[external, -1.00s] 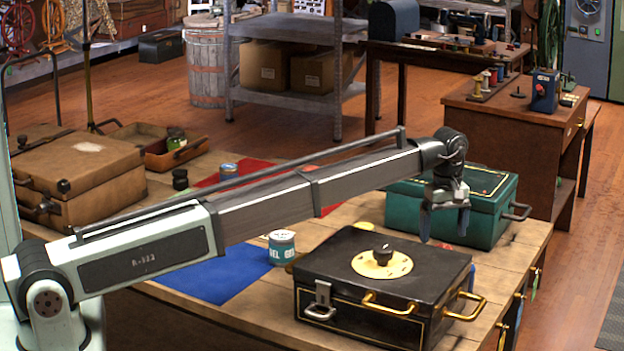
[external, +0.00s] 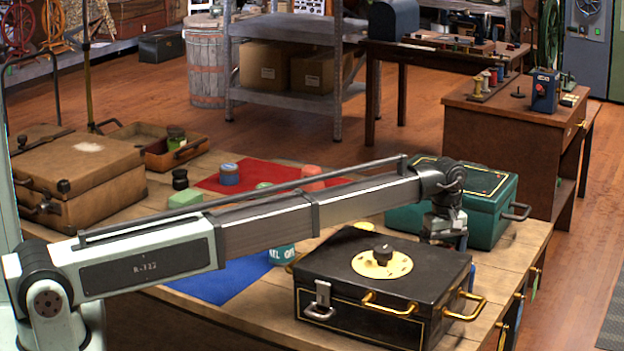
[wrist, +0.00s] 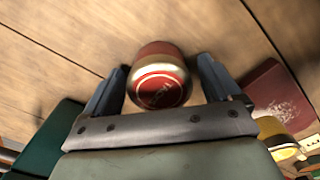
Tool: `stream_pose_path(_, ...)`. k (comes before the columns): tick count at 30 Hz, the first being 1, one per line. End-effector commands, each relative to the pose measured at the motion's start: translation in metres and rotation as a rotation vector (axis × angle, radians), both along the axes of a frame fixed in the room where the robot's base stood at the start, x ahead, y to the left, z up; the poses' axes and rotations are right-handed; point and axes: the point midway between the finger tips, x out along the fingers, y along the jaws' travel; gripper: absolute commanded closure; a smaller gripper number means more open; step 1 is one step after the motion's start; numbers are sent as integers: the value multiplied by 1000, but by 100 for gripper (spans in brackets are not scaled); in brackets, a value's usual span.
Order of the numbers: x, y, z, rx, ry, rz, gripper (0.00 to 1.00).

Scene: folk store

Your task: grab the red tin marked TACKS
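A red tin (wrist: 160,82) with a gold rim shows in the wrist view on the wooden table, its lid towards me. Marks on its lid are too small to read. My gripper (wrist: 162,70) is open, with one finger on either side of the tin. A narrow gap shows at each finger. In the external view, my gripper (external: 443,238) is low between the black box and the green case. Its fingertips and the red tin are hidden there behind the black box.
The black box (external: 345,258) with brass handles stands in front of my gripper. The green case (external: 492,205) is close behind it. In the wrist view, a dark red block (wrist: 278,92) and a yellow tin (wrist: 272,130) lie to the right. Bare planks show beyond the tin.

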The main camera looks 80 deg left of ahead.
Motion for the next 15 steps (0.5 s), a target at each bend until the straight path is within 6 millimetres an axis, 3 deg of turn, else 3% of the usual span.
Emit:
stream_pose_path(2,0,0,0,0,0,0,18)
stream_pose_path(15,0,0,0,0,0,0,60)
